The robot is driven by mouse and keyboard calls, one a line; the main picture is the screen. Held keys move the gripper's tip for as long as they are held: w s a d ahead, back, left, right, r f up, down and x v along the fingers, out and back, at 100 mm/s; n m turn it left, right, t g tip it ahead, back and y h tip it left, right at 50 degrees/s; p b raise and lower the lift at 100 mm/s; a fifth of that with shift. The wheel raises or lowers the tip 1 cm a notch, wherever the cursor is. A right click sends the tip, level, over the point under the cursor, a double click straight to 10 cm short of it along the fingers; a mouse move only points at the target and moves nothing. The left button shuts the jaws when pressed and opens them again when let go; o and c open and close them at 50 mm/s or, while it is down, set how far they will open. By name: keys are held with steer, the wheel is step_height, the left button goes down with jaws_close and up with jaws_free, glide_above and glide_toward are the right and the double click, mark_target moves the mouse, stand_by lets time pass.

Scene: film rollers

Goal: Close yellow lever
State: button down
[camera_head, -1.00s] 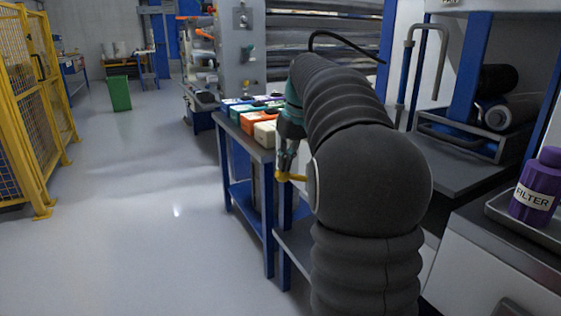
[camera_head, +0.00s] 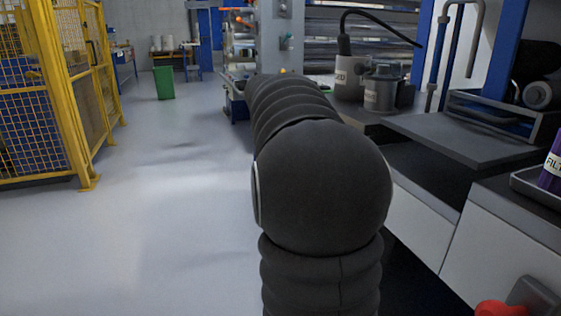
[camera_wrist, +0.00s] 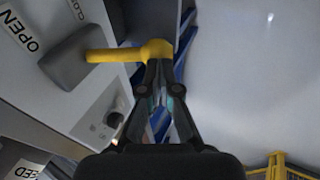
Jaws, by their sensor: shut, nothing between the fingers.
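The yellow lever (camera_wrist: 128,52) shows in the wrist view. It runs sideways from a grey mount (camera_wrist: 75,57) on a light panel, and its rounded end is at the fingertips. My gripper (camera_wrist: 160,72) is shut and empty, with its tips against or just in front of that end; I cannot tell whether they touch. In the head view my own arm hides the gripper and the lever.
In the head view, a yellow fence (camera_head: 85,100) stands at left, with open floor (camera_head: 170,200) beside it. Machine counters (camera_head: 450,135) line the right side. A red handle (camera_head: 500,308) on a grey mount is at bottom right. Another label ending in "ED" (camera_wrist: 28,170) shows in the wrist view.

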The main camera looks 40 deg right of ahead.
steer(key=shift+f, duration=0.9)
steer(key=shift+a+f, duration=0.1)
steer(key=shift+f, duration=0.05)
steer(key=a+f+p+v, duration=0.1)
steer(key=a+p+v, duration=0.1)
steer(key=v, duration=1.2)
steer(key=shift+w+p, duration=0.5)
steer(key=shift+p, duration=0.3)
steer(key=shift+w+a, duration=0.1)
